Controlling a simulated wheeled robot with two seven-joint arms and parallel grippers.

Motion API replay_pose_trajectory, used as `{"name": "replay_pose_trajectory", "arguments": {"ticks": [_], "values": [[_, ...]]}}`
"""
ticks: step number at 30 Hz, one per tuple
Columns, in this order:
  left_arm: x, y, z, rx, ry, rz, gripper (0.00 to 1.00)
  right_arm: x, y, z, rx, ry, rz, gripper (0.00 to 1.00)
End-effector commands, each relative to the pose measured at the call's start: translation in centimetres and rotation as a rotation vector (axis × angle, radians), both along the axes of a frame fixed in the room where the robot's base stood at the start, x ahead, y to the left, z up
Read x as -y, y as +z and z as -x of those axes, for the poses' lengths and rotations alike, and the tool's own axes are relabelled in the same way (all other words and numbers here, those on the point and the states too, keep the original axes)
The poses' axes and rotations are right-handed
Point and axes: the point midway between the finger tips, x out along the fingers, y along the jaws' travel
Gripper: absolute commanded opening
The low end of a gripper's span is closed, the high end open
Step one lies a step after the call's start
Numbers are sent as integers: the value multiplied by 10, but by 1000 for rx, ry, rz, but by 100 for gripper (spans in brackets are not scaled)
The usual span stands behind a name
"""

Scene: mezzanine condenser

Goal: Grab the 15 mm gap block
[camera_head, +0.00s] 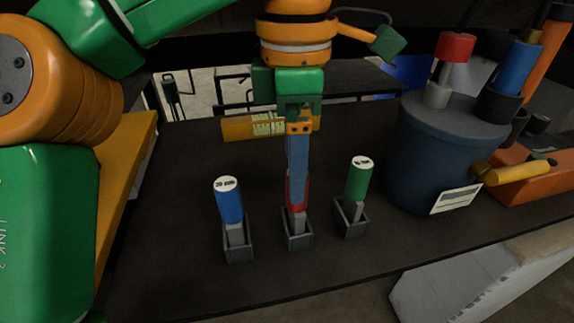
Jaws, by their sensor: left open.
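Three gap blocks with coloured handles stand upright in small grey holders on the dark table. The blue-handled one (229,206) at the left reads 20 mm. The green-handled one (358,181) is at the right, its label too small to read. The red-handled one (303,193) is in the middle, its top and label hidden by my left gripper. I cannot read 15 mm on any of them. My left gripper (296,190) points down, open, with its blue finger in front of the red handle. The view does not show whether they touch. My right gripper is not in view.
The front left table is clear.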

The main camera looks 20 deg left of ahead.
Motion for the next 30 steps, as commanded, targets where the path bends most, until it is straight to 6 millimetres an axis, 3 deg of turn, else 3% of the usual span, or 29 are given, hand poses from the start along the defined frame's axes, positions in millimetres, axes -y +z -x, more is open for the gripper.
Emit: {"name": "replay_pose_trajectory", "arguments": {"ticks": [12, 20, 27, 30], "values": [[6, -64, 1, -26, 11, -2, 88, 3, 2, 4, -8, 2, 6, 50], [7, -70, 0, -22, 10, 2, 88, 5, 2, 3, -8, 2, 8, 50], [7, -70, 0, -22, 10, 1, 23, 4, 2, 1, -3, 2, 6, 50], [7, -69, 0, -22, 9, 1, 0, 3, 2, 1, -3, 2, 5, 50]]}}
